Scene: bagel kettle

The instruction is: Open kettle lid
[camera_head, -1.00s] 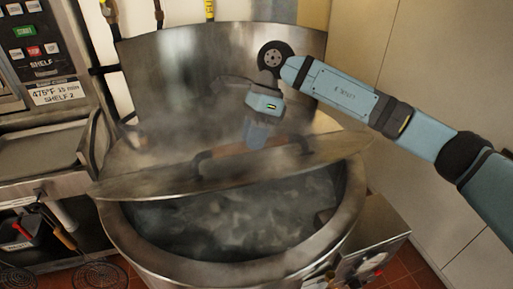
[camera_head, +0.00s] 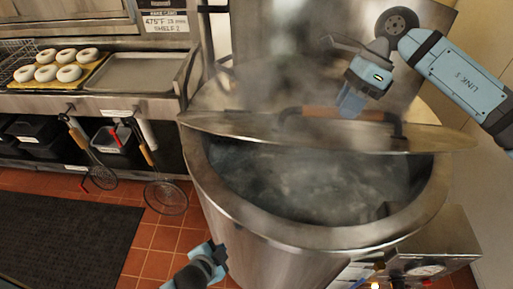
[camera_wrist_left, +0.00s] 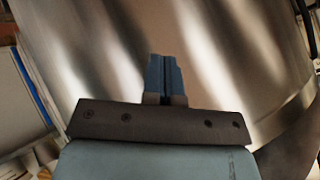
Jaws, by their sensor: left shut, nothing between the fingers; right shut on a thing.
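The big steel kettle (camera_head: 270,234) fills the middle and right of the head view. Its half lid (camera_head: 240,124) is tilted up, and steaming water (camera_head: 300,180) shows in the opening. A wooden-grip handle (camera_head: 318,112) with dark brackets runs along the lid. My right gripper (camera_head: 350,102) is shut on the handle, toward its right part. In the left wrist view my left gripper (camera_wrist_left: 164,75) is shut and empty, in front of a shiny steel surface. In the head view only part of my left arm shows at the bottom.
A counter at left holds a yellow tray (camera_head: 68,84) with several pale bagels and an empty metal tray (camera_head: 135,72). Two wire skimmers (camera_head: 166,196) hang below. A dark mat (camera_head: 55,240) lies on the red tile floor. A control box (camera_head: 432,250) is on the kettle's right front.

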